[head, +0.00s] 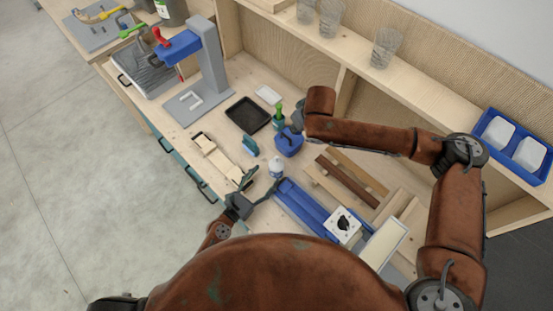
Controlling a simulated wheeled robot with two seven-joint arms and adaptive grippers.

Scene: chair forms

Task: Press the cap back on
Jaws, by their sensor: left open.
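A small white bottle (276,170) with a bluish top stands on the wooden bench, near the end of a long blue rail. It is too small to tell whether its cap is seated, and I cannot make out a separate cap. My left gripper (263,183) is open and empty just in front of the bottle, its fingertips spread close to the bottle's near side. My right gripper (297,119) points down beside a blue container (289,142); its fingers are mostly hidden by its own arm.
A green-topped bottle (278,117) stands behind the blue container. A black tray (248,114) and a small blue-green item (250,146) lie left of them. The blue rail (302,205) and wooden strips (347,180) fill the right. A grey press stand (211,62) rises at the back left.

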